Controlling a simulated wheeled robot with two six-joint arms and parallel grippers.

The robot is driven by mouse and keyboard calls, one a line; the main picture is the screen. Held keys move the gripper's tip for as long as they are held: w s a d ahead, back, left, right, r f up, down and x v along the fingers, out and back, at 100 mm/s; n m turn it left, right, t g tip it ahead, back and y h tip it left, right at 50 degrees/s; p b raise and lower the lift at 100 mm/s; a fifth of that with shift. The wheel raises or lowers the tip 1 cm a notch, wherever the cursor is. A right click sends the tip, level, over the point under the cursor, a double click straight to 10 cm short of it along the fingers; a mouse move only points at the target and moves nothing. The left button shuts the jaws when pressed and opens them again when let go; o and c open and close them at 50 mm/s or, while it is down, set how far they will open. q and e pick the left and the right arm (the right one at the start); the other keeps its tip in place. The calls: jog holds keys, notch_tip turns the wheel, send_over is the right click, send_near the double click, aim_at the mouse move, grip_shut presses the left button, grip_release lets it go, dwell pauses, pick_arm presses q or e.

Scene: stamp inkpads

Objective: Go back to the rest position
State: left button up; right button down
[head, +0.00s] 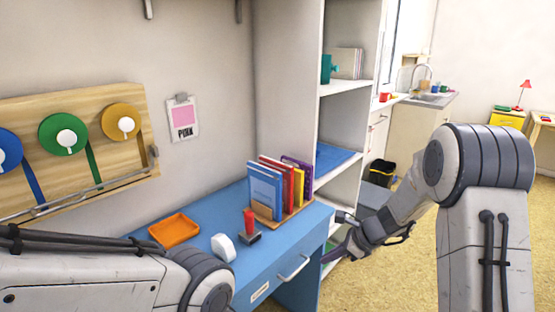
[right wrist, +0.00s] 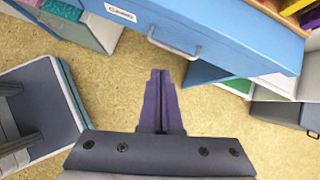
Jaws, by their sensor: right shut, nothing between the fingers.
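My right gripper (head: 338,248) is to the right of the blue desk (head: 200,210), near its front right corner, in the head view. In the right wrist view its dark purple fingers (right wrist: 160,75) are together and empty, with bare floor around them and the desk's drawer handle (right wrist: 175,46) beyond. My left arm crosses the lower left of the head view; its gripper is out of frame. A red-handled stamp (head: 249,222) stands on the desk, apart from the right gripper.
An orange tray (head: 174,229), a white rounded object (head: 223,247) and upright books (head: 265,190) are on the desk. An open shelf (head: 338,165) stands just behind the right gripper. Yellowish floor (head: 400,280) is clear at the lower right.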

jog(key=s+a+r+n+g+h+p, duration=0.1)
jog(key=s+a+r+n+g+p, duration=0.15)
jog(key=s+a+r+n, duration=0.55)
jog(key=s+a+r+n+g+p, duration=0.25)
jog(key=s+a+r+n, duration=0.25)
jog(key=s+a+n, duration=0.4)
jog(key=s+d+r+n+h+p, duration=0.2)
jog(key=s+n, duration=0.4)
jog(key=s, duration=0.2)
jog(key=s+d+r+n+h+p, duration=0.2)
jog(key=s+r+n, duration=0.1)
jog(key=s+n, duration=0.4)
jog(key=shift+s+d+r+n+t, duration=0.25)
jog(key=shift+s+n+t, duration=0.05)
jog(key=shift+s+t, duration=0.1)
